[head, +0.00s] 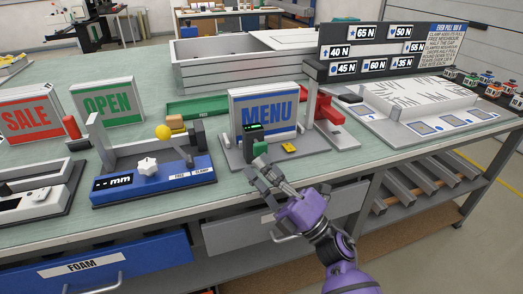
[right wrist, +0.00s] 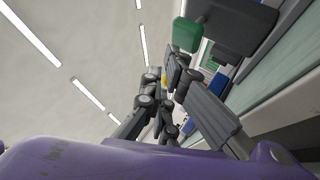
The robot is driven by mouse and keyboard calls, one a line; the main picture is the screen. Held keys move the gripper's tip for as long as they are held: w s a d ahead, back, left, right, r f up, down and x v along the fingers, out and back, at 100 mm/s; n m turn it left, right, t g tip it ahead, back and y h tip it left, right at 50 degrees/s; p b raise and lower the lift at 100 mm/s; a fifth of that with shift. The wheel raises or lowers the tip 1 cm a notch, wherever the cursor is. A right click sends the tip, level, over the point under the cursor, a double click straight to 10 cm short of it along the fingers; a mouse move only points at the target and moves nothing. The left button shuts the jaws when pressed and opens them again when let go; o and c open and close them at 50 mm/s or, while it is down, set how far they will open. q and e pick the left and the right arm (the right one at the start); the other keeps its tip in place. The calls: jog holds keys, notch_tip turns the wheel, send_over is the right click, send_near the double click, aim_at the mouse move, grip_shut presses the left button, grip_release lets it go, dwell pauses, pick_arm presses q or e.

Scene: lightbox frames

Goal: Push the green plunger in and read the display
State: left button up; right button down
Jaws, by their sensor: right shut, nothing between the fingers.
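The green plunger (head: 260,147) sits at the front of a grey test stand (head: 233,155), below a small dark display (head: 253,127) with green characters too small to read. In the right wrist view the plunger's green end (right wrist: 187,34) is at the top, beside a dark block. My right gripper (head: 266,176) is shut and empty, just in front of and below the plunger in the head view. Its fingers (right wrist: 168,85) appear a little apart from the plunger; I cannot tell the exact gap. My left gripper is not in view.
A lightbox sign reading MENU (head: 265,112) stands behind the plunger. A yellow piece (head: 289,148) lies right of it on the stand. A blue gauge with an mm display (head: 155,180) stands to the left. A red fixture (head: 325,105) is behind right. The table's front edge is below.

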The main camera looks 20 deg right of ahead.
aim_at(257, 155)
jog(key=shift+w, duration=0.1)
dwell(0.5)
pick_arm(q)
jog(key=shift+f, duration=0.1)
pick_arm(e)
jog(key=shift+w, duration=0.35)
